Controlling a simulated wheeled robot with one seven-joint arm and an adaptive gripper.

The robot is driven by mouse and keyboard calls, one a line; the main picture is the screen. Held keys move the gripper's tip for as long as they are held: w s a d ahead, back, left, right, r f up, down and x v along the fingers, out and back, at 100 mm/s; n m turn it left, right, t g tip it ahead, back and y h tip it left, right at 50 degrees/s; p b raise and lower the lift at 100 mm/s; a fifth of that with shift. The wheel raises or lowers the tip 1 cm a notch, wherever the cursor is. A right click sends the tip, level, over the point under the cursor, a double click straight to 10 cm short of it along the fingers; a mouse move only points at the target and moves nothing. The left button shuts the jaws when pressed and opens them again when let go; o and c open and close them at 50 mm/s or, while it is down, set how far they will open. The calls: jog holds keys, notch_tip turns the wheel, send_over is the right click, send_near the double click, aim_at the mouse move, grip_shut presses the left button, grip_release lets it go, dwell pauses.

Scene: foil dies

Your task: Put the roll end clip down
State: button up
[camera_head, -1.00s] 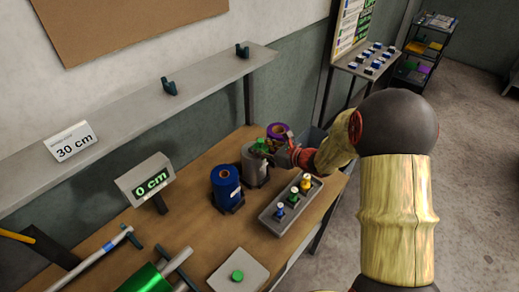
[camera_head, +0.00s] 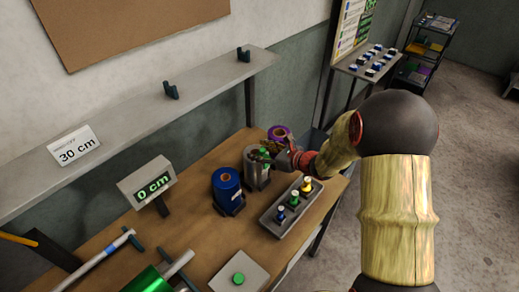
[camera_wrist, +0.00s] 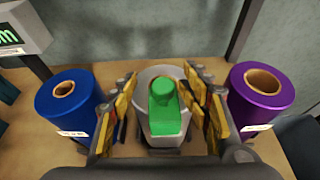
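The roll end clip (camera_wrist: 166,110) is a bright green piece with a rounded knob. In the wrist view it sits at the top of the silver-grey roll (camera_wrist: 148,76), between my fingers. In the head view the clip (camera_head: 262,154) shows as a small green patch over the silver roll (camera_head: 257,174). My gripper (camera_wrist: 166,95) has its yellow-and-dark fingers spread on either side of the clip. A gap shows on the left side; on the right the finger is very close, and contact cannot be told. The clip's underside is hidden.
A blue roll (camera_wrist: 72,100) stands left of the silver one and a purple roll (camera_wrist: 262,95) right of it, both close to my fingers. A grey tray (camera_head: 270,222) with several coloured pegs stands in front. A 0 cm display (camera_head: 150,184) and shelf are further left.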

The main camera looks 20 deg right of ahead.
jog(key=p+v, duration=0.1)
jog(key=v, duration=1)
jog(key=s+a+r+n+g, duration=0.4)
jog(key=s+a+r+n, duration=0.1)
jog(key=s+a+n, duration=0.25)
jog(key=s+a+r+n+g, duration=0.35)
jog(key=s+a+n, duration=0.25)
jog(key=s+n, duration=0.3)
jog(key=s+d+r+n+t+h, duration=0.2)
jog(key=s+d+r+n+h, duration=0.5)
jog(key=s+n, duration=0.4)
jog(key=shift+s+d+n, duration=0.15)
jog(key=shift+d+n, duration=0.35)
jog(key=shift+n, duration=0.35)
jog(key=shift+s, duration=0.1)
